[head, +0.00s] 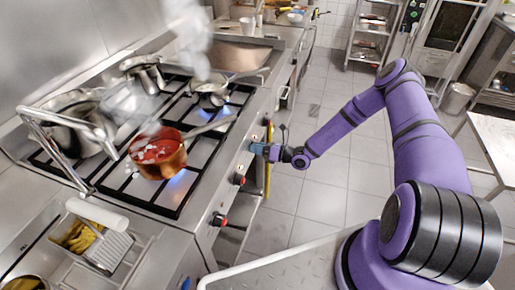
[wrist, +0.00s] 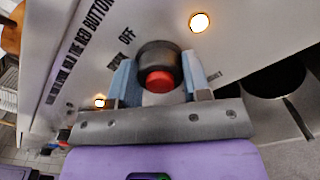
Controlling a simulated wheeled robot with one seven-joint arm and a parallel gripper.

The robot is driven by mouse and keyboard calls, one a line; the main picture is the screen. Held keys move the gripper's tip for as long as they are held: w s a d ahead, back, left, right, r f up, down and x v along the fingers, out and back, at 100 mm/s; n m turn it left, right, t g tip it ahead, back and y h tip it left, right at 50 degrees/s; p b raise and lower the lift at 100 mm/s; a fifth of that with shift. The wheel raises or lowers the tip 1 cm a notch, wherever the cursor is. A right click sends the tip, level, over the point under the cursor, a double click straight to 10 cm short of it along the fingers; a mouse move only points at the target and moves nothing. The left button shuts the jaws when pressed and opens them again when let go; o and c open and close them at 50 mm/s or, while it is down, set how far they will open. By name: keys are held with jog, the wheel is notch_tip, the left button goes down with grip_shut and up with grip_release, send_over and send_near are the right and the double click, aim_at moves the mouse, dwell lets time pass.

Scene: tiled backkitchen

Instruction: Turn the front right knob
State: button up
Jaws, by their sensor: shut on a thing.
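The stove's front panel (head: 228,200) carries a row of knobs. In the wrist view a black knob with a red button (wrist: 158,80) sits on the steel panel. My gripper (wrist: 160,62) has a pale blue finger on each side of this knob and is shut on it. In the head view my gripper (head: 258,148) is at the panel and hides the knob it holds. Two other knobs with red parts show nearer along the panel, a middle knob (head: 238,179) and a near knob (head: 219,219).
A copper pot with red contents (head: 158,154) stands on the stove above a blue flame. Pale steam covers part of the stove. The tiled floor (head: 325,190) beside the stove is clear.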

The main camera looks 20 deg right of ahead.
jog(key=shift+n, duration=3.7)
jog(key=o, duration=0.9)
jog(key=shift+d, duration=0.1)
jog(key=v, duration=1)
jog(key=shift+s+d, duration=0.25)
